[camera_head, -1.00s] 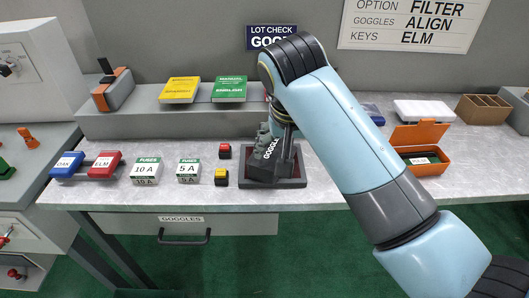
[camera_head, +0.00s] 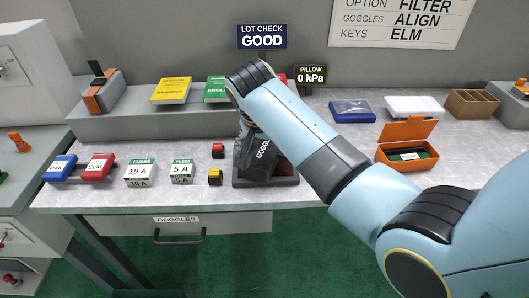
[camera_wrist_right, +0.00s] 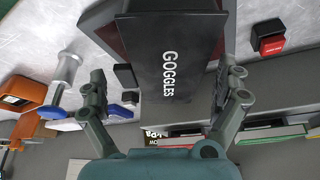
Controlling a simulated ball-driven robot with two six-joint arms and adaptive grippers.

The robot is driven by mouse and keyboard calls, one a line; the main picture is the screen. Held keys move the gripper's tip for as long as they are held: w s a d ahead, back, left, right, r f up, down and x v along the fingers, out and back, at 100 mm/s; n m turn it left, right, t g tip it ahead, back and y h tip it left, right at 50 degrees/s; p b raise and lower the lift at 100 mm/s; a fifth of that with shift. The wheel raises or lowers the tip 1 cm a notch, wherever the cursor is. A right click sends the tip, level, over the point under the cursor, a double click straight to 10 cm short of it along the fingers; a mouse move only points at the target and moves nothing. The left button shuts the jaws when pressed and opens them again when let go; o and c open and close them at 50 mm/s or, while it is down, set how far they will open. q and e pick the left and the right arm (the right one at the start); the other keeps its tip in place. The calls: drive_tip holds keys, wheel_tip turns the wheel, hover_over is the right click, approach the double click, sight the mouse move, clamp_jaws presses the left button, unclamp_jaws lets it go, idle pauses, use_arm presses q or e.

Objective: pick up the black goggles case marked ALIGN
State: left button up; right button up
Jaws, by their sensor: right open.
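The black case (camera_head: 264,148) lettered GOGGLES stands at the middle of the bench on a dark fixture with a reddish base (camera_head: 262,183). ALIGN cannot be read on the part that shows. In the right wrist view the case (camera_wrist_right: 166,45) fills the upper middle, its lettering in plain sight. My right gripper (camera_wrist_right: 165,92) is open, one finger at each side of the case. Whether the fingers touch it cannot be told. In the head view my right arm hides much of this gripper. My left gripper is in neither view.
A red button (camera_head: 217,150) and a yellow button (camera_head: 215,176) stand left of the fixture. An open orange box (camera_head: 405,162) is to the right. Signs read LOT CHECK GOOD (camera_head: 262,37) and PILLOW 0 kPa (camera_head: 311,76). A GOGGLES drawer (camera_head: 205,229) is below.

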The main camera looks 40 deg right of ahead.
drive_tip(key=shift+x, duration=1.2)
drive_tip(key=shift+r, duration=0.1)
drive_tip(key=c, duration=1.2)
